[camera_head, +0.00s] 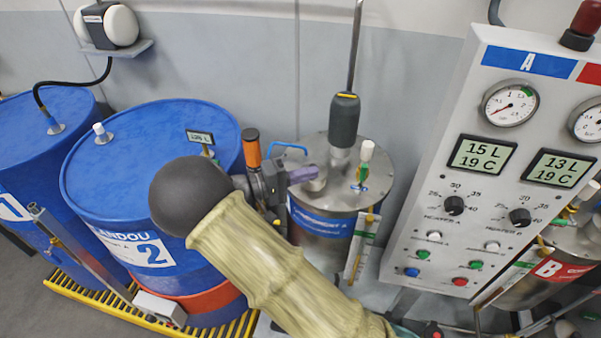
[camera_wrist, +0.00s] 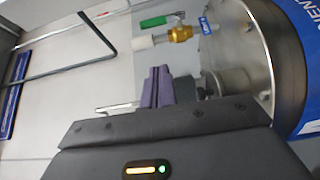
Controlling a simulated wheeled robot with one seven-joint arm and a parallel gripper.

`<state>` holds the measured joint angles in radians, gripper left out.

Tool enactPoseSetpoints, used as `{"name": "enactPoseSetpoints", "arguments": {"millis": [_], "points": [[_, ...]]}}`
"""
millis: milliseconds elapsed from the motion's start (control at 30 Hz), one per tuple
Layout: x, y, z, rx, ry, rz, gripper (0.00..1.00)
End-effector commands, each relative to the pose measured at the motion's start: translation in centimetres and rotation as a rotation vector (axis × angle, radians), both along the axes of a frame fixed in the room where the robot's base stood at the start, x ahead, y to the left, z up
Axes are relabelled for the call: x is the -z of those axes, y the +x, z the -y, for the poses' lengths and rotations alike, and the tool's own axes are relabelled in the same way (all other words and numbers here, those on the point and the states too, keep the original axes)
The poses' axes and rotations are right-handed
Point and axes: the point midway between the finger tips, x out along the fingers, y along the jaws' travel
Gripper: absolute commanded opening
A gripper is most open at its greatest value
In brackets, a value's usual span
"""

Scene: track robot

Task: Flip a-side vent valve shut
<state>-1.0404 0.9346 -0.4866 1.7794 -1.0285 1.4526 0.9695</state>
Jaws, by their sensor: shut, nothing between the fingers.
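The A-side tank (camera_head: 322,225) is a steel drum with a blue band in the middle of the head view. Its vent valve (camera_head: 364,168) stands on the lid's right side, with a white cap, a brass body and a green handle. In the wrist view the valve (camera_wrist: 180,33) shows at the top, and its green handle (camera_wrist: 158,20) lies along the pipe. A blue tag (camera_wrist: 205,26) is at its base. My gripper (camera_head: 303,174) has purple fingers, shut and empty, over the lid left of the valve. The fingers (camera_wrist: 157,87) are apart from the handle in the wrist view.
A grey mixer (camera_head: 344,120) with a tall shaft rises from the lid behind my gripper. Blue drums (camera_head: 145,150) stand left. A control panel (camera_head: 460,215) with gauges stands close on the right. A sight gauge (camera_head: 362,245) hangs on the tank's front.

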Motion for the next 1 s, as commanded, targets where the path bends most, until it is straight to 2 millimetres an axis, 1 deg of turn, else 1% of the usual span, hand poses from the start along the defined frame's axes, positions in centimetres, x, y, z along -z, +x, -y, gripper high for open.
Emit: {"name": "enactPoseSetpoints", "arguments": {"millis": [33, 333, 500, 600, 700, 1000], "points": [[-0.3, 0.3, 1.0, 0.004, -0.002, -0.002, 0.00], [-0.3, 1.9, 6.1, 0.005, -0.001, -0.003, 0.00], [-0.3, 0.6, 8.2, 0.001, 0.000, -0.003, 0.00], [-0.2, 0.3, 9.0, 0.001, -0.001, -0.002, 0.00], [0.0, 0.1, 9.3, 0.001, 0.001, -0.001, 0.00], [0.0, 0.1, 9.3, 0.000, 0.001, 0.000, 0.00]]}}
